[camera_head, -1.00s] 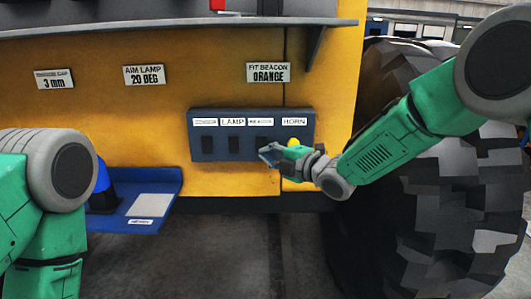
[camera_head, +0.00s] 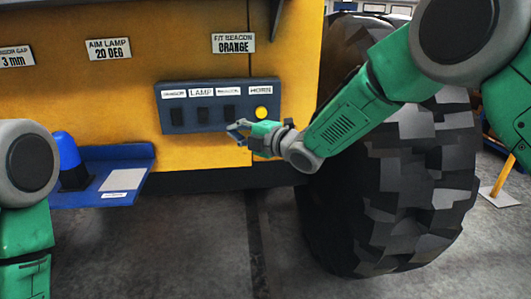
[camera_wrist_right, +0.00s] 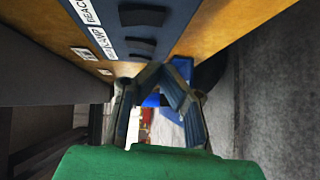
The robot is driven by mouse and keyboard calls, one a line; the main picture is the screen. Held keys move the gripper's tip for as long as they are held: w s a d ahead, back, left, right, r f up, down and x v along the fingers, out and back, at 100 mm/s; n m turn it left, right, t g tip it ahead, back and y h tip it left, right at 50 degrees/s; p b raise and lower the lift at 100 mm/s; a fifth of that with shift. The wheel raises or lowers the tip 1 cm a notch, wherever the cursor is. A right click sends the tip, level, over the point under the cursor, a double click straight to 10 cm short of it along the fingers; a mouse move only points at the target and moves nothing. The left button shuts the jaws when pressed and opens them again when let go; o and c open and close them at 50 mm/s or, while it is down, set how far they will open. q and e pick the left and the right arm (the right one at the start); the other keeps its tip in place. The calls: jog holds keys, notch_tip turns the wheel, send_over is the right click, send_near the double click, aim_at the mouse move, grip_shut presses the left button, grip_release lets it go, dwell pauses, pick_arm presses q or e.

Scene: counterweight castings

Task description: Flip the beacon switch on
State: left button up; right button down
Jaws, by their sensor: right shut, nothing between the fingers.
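The dark blue switch panel (camera_head: 160,105) is on the yellow machine body in the head view. The beacon switch (camera_head: 229,112) is a black rocker under the third label, between the lamp switch (camera_head: 203,115) and the yellow horn button (camera_head: 263,113). My right gripper (camera_head: 238,130) is shut and empty, its tips just below and right of the beacon switch; contact cannot be told. In the right wrist view my right gripper (camera_wrist_right: 152,76) points along the panel, with the beacon switch (camera_wrist_right: 142,16) at the top. Whether the rocker is on cannot be told. My left gripper is out of view.
A blue shelf (camera_head: 140,172) at the left carries a blue beacon (camera_head: 67,150) on a black base and a pale plate (camera_head: 122,179). A large tyre (camera_head: 390,190) stands right of the panel. A sign (camera_head: 233,43) above reads "FIT BEACON ORANGE". The floor below is clear.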

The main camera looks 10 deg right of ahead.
jog(key=f+b+v, duration=0.1)
jog(key=b+v, duration=0.1)
jog(key=v, duration=0.7)
jog(key=shift+d+f, duration=0.3)
jog(key=shift+f, duration=0.1)
jog(key=s+d+f+m+g+h+b, duration=0.1)
jog(key=s+d+f+m+h+b, duration=0.3)
jog(key=f, duration=0.7)
jog(key=s+d+f+m+g+h, duration=0.15)
jog(key=s+f+m, duration=0.35)
jog(key=f, duration=0.5)
jog(key=s+d+f+m+g+h+b, duration=0.15)
jog(key=s+d+f+m, duration=0.3)
jog(key=f, duration=0.65)
jog(key=s+d+f+m+g+h+b, duration=0.1)
jog(key=s+d+f+m+g, duration=0.1)
jog(key=s, duration=0.7)
jog(key=s+d+f+m+g+h+b, duration=0.2)
jog(key=s+f+m, duration=0.4)
jog(key=s+f, duration=0.3)
jog(key=s+d+f+m+g+h+b, duration=0.1)
jog(key=s+d+f+m+g+h, duration=0.1)
jog(key=s, duration=0.9)
jog(key=d+f+m+g, duration=0.1)
jog(key=d+f+m, duration=0.1)
jog(key=d+f, duration=0.1)
jog(key=shift+s+d+g, duration=0.25)
jog(key=shift+d+g, duration=0.05)
jog(key=shift+d, duration=0.3)
jog(key=shift+f, duration=0.15)
